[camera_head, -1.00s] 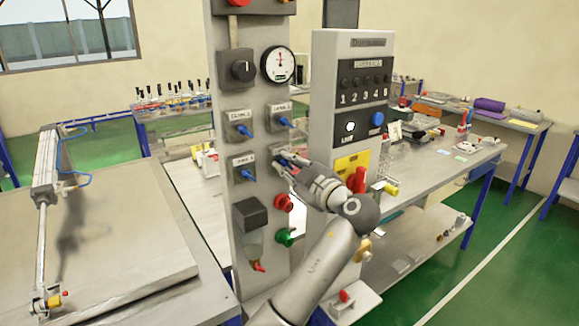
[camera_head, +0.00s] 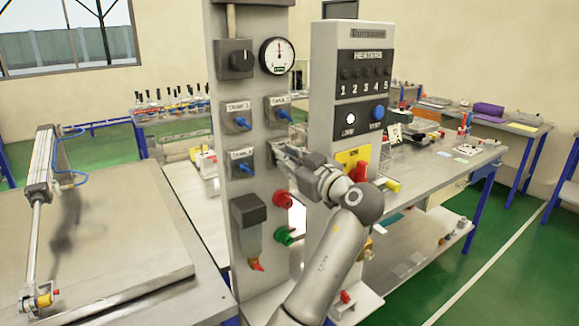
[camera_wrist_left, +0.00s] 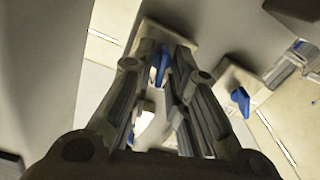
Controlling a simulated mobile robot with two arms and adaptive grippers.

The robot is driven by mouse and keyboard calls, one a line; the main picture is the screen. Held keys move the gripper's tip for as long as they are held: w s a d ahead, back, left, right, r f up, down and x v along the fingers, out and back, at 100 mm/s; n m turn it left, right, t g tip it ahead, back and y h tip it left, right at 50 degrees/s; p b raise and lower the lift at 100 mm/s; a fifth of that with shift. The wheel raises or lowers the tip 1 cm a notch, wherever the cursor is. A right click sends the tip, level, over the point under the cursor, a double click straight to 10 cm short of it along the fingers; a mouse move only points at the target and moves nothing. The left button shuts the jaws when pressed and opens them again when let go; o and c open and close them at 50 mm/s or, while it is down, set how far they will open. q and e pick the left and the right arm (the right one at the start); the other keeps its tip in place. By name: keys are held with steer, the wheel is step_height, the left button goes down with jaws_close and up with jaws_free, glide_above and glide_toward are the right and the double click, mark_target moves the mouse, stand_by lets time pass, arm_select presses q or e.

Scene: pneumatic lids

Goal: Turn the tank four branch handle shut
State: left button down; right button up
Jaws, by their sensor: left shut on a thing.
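The tank four branch handle is a small blue lever (camera_wrist_left: 162,62) at the lower right of the valve group on the grey panel (camera_head: 262,205). In the left wrist view it sits between my fingers. In the head view my left gripper (camera_head: 279,153) covers it, so its exact angle there is hidden. My left gripper (camera_wrist_left: 163,75) is shut on this handle, with its fingertips at the valve's plate. My right gripper is in neither view.
Similar blue handles stand close by: upper left (camera_head: 242,123), upper right (camera_head: 284,115) and lower left (camera_head: 246,168). A red button (camera_head: 282,199) and a green button (camera_head: 284,236) sit just below. The heater column (camera_head: 350,60) stands close on the right.

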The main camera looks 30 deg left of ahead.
arm_select(q)
steer(key=shift+w+d+r+m+p, duration=0.15)
steer(key=shift+m+p, duration=0.35)
steer(key=shift+m, duration=2.35)
steer(key=shift+w+a+m+p, duration=0.1)
steer(key=shift+m+p, duration=0.35)
steer(key=shift+m, duration=2.4)
steer(key=shift+d, duration=0.1)
steer(key=c, duration=1.8)
jaws_free()
steer(key=shift+o, duration=0.8)
steer(key=shift+m, duration=0.3)
